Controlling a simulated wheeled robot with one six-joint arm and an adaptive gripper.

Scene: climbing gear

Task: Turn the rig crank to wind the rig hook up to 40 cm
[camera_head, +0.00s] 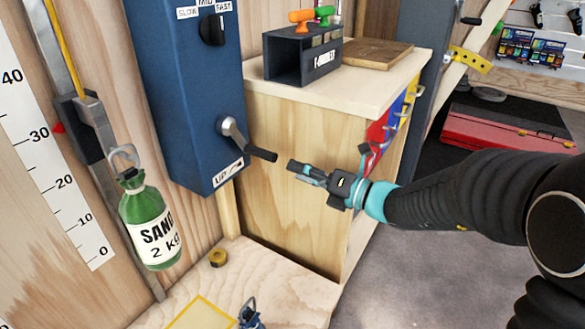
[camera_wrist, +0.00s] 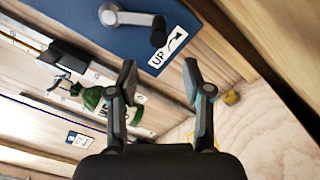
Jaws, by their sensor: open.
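The rig crank (camera_head: 236,132) is a grey arm with a black handle on the lower front of a blue box (camera_head: 190,90). Its handle points down and right, above an "UP" arrow label (camera_head: 228,172). In the wrist view the crank (camera_wrist: 130,18) is at the top, beyond my fingertips. The rig hook (camera_head: 123,155) carries a green 2 kg sand bag (camera_head: 146,215). A red pointer (camera_head: 58,128) on the carriage stands just above 30 on the scale (camera_head: 45,160). My gripper (camera_head: 298,172) is open and empty, right of the crank handle and apart from it.
A wooden cabinet (camera_head: 295,150) stands behind my gripper, with a dark box (camera_head: 300,58) and a board (camera_head: 372,53) on top. A speed knob (camera_head: 212,30) is higher on the blue box. A brass nut (camera_head: 218,257) lies on the wooden base below. A red toolbox (camera_head: 505,140) is at the right.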

